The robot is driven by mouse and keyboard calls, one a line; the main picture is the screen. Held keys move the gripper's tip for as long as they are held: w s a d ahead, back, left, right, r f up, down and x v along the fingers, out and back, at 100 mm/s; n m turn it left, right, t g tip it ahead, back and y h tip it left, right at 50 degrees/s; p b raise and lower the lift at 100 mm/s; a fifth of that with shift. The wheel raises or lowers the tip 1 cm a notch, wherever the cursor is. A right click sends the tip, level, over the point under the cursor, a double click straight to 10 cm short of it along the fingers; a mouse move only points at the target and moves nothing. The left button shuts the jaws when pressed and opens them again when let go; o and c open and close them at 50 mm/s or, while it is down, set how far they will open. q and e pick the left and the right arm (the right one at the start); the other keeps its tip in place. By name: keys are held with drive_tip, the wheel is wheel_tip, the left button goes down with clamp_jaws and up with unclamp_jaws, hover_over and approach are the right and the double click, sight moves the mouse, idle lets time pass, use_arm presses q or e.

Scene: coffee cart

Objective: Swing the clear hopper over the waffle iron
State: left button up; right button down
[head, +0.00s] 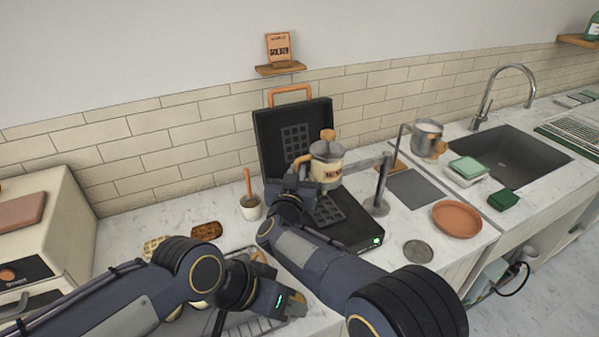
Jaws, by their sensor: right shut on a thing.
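The hopper (327,174) is a clear, cream-filled container with a grey lid and wooden knob. It sits on a grey swing arm (362,164) that reaches left from a post (381,190). In the picture it shows above the back of the open black waffle iron's base (350,218), in front of the right part of the raised lid (283,125). My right gripper (303,172) is at the hopper's wooden side handle and shut on it; its fingers are partly hidden. My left gripper (296,304) is low over the wire rack at the front; its jaw opening is unclear.
A metal jug (427,137) stands right of the post. A terracotta dish (457,219) and grey disc (418,251) lie at the right front. A white cup with a brush (250,208) and brown waffle (206,231) are left of the iron. A cream appliance (50,230) bounds the left.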

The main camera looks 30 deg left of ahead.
use_arm(q)
drive_tip(key=shift+s+d+r, duration=0.1)
drive_tip(key=shift+r, duration=0.05)
use_arm(e)
drive_tip(key=shift+r, duration=0.3)
drive_tip(key=c, duration=1.8)
unclamp_jaws()
drive_tip(key=shift+a, duration=0.1)
drive_tip(key=shift+c, duration=0.2)
drive_tip(key=o, duration=0.3)
drive_tip(key=shift+w+a+f, duration=0.25)
drive_tip(key=shift+a, duration=0.05)
use_arm(q)
drive_tip(key=shift+a, duration=0.25)
use_arm(e)
drive_tip(key=shift+s+d, duration=0.1)
drive_tip(key=shift+d, duration=0.05)
